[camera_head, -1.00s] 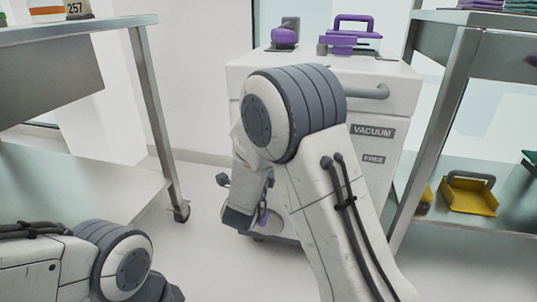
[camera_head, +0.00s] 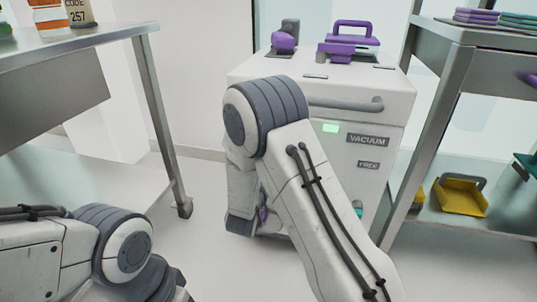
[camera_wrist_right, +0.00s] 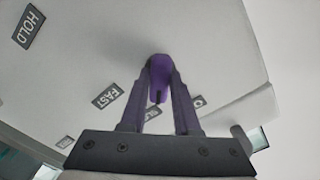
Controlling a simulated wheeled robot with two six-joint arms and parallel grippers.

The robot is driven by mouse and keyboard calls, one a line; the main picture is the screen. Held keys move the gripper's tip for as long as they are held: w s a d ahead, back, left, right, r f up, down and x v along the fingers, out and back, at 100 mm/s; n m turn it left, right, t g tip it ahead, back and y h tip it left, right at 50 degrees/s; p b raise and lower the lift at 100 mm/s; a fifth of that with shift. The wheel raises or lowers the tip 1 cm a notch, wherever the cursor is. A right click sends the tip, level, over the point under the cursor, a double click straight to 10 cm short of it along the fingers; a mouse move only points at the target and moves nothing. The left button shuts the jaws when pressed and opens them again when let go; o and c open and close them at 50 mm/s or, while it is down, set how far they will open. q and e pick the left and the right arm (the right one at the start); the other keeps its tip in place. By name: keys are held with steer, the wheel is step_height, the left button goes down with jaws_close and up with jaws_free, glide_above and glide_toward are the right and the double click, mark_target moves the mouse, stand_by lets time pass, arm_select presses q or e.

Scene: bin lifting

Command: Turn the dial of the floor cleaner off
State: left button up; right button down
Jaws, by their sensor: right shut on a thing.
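The floor cleaner (camera_head: 385,110) is a white cabinet with VACUUM and FREE labels and a small green light (camera_head: 330,128) on its front. Its purple dial (camera_wrist_right: 161,72) shows in the right wrist view, with a dark mark on the end nearest the camera. Labels HOLD (camera_wrist_right: 28,26) and FAST (camera_wrist_right: 107,96) are on the panel; other labels are partly covered. My right gripper (camera_wrist_right: 160,80) is shut on the dial, a finger on each side.
Purple parts (camera_head: 350,42) sit on the cleaner's top, above a grey handle bar (camera_head: 345,104). A metal table (camera_head: 60,44) stands at left. A shelf (camera_head: 475,36) at right holds a yellow dustpan (camera_head: 461,195). Clear floor lies between table and cleaner.

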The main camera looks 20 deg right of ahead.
steer(key=shift+n+p, duration=3.45)
steer(key=shift+n, duration=0.95)
steer(key=c, duration=0.6)
jaws_free()
steer(key=shift+c, duration=0.2)
